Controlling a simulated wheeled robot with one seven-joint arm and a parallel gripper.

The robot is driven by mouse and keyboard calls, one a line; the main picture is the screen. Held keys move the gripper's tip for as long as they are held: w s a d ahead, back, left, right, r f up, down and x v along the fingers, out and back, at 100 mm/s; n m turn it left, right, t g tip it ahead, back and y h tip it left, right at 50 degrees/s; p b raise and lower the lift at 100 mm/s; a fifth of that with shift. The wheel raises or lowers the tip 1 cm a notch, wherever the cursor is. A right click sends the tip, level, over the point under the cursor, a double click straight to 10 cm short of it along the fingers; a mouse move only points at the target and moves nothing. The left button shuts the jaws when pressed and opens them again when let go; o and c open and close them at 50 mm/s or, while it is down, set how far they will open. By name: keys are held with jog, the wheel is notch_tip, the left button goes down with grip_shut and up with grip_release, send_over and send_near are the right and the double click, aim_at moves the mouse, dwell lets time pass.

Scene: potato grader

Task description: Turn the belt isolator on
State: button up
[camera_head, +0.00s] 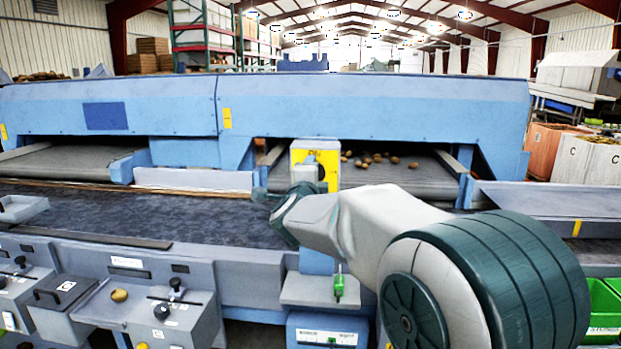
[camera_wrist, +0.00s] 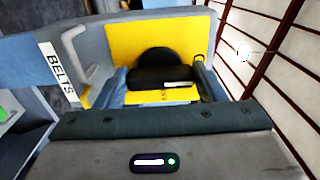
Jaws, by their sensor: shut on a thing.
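The belt isolator is a yellow plate (camera_wrist: 205,40) with a black round base and a black bar handle (camera_wrist: 163,77) that has a white mark near its right end. The handle lies roughly level across the picture in the wrist view. My gripper (camera_wrist: 162,88) has a finger on each side of the handle and is shut on it. A "BELTS" label (camera_wrist: 60,73) is on the box's left side. In the head view the yellow plate (camera_head: 329,158) stands on a post at the belt's near side, with my gripper (camera_head: 303,190) in front, partly hiding it.
A dark conveyor belt (camera_head: 150,212) runs behind the post. Potatoes (camera_head: 376,158) lie under the blue hood (camera_head: 370,105). A green padlock-like item (camera_head: 338,284) is on a small grey shelf (camera_head: 305,292) below the isolator. Control boxes (camera_head: 172,318) stand at the front left.

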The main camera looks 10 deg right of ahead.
dwell(0.4)
jog(key=o, duration=1)
jog(key=b+v, duration=0.1)
jog(key=v, duration=1.2)
jog(key=shift+s+a, duration=0.1)
jog(key=shift+s, duration=0.25)
